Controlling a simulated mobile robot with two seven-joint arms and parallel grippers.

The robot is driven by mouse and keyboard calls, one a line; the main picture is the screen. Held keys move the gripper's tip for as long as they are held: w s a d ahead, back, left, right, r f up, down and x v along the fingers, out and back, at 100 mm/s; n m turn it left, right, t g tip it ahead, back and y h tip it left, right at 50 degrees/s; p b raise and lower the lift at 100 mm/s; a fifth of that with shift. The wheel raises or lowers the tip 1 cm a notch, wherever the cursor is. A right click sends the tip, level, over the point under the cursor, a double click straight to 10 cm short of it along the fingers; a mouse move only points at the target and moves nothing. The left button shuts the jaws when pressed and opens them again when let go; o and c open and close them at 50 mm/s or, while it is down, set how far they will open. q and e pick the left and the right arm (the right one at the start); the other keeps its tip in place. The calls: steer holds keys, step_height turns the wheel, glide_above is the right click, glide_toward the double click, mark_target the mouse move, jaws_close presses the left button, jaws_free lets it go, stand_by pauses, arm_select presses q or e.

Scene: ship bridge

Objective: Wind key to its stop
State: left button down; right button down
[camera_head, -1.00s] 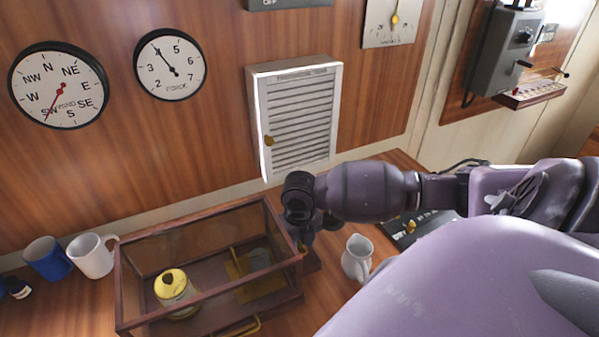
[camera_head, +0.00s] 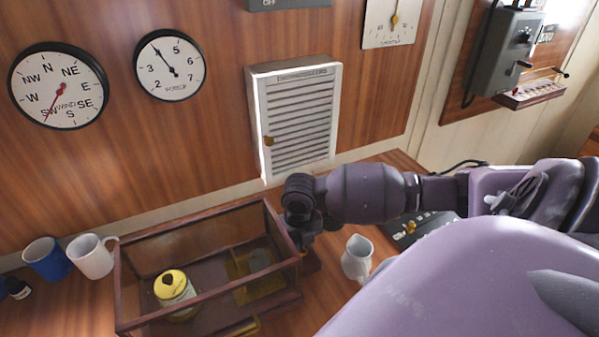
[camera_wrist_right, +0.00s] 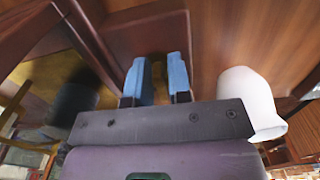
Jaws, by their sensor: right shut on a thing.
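My right gripper (camera_head: 303,238) reaches down at the right end of a wood-framed glass case (camera_head: 205,318). In the right wrist view its two blue-padded fingers (camera_wrist_right: 158,80) stand a narrow gap apart against dark reddish wood. The gripper is shut on the key, which is mostly hidden between the fingers, so its turn angle cannot be told. Inside the case are a yellow-topped drum (camera_head: 174,285) and a brass part (camera_head: 240,270). My left gripper is not in view.
A white jug (camera_head: 357,258) stands close to the right of the gripper. A white mug (camera_head: 92,257) and a blue mug (camera_head: 46,259) stand left of the case. A white louvred cabinet (camera_head: 297,120) hangs on the wall behind. A dark control panel (camera_head: 420,228) lies behind my arm.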

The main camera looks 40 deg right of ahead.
steer(key=m, duration=0.4)
steer(key=shift+d+m, duration=0.15)
steer(key=shift+m, duration=0.15)
steer(key=m, duration=0.4)
steer(key=shift+s+m, duration=0.15)
steer(key=shift+m, duration=0.15)
steer(key=m, duration=0.4)
steer(key=shift+s+d, duration=0.1)
steer(key=shift+s, duration=0.05)
steer(key=m, duration=0.6)
steer(key=shift+s, duration=0.15)
steer(key=m, duration=0.4)
steer(key=shift+s+m, duration=0.15)
steer(key=shift+m, duration=0.15)
steer(key=m, duration=0.4)
steer(key=shift+a, duration=0.25)
steer(key=m, duration=0.4)
steer(key=shift+a+m, duration=0.15)
steer(key=shift+m, duration=0.25)
steer(key=shift+a+m, duration=0.1)
steer(key=shift+m, duration=1.9)
